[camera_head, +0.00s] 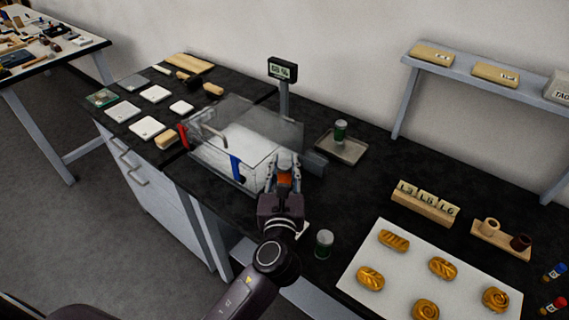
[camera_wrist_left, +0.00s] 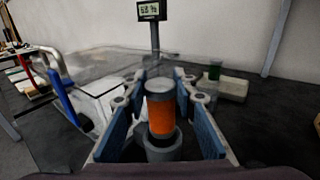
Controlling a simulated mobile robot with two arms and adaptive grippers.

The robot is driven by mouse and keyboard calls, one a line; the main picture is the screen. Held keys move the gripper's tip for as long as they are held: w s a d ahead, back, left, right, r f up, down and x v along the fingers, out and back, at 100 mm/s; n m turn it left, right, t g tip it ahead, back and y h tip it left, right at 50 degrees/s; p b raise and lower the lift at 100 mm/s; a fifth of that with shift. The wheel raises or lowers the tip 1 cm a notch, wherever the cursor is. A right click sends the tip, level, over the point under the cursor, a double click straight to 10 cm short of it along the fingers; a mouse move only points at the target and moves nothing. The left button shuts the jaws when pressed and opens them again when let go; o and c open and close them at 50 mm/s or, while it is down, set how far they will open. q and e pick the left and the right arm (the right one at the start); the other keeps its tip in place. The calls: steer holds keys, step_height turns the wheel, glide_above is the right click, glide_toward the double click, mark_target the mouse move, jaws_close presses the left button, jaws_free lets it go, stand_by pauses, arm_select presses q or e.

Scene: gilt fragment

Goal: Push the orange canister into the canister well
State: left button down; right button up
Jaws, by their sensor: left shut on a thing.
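The orange canister (camera_wrist_left: 161,112) is between the blue finger pads of my left gripper (camera_wrist_left: 163,110) in the left wrist view. It has a pale grey cap and an orange body. A grey round collar (camera_wrist_left: 165,150) shows at its lower end; I cannot tell whether this is part of the canister or the canister well. In the head view my left gripper (camera_head: 284,172) is shut on the canister, of which a small orange patch (camera_head: 285,182) shows, at the right front of the clear-lidded box (camera_head: 244,125). My right gripper is not in view.
A display post (camera_head: 283,69) stands behind the box. One green canister (camera_head: 341,130) is on a grey tray (camera_head: 351,150); another (camera_head: 324,243) stands right of my arm. A white board (camera_head: 398,285) with pastries lies at the front right. Black bench surface between is clear.

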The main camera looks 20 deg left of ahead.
mark_target(285, 178)
arm_select(q)
steer(key=shift+p, duration=0.35)
stand_by(0.3)
steer(key=shift+f+b, duration=0.3)
steer(key=shift+f, duration=0.1)
steer(key=shift+f+b, duration=1.25)
steer(key=shift+f, duration=0.65)
steer(key=c, duration=1.5)
jaws_free()
steer(key=v, duration=1.2)
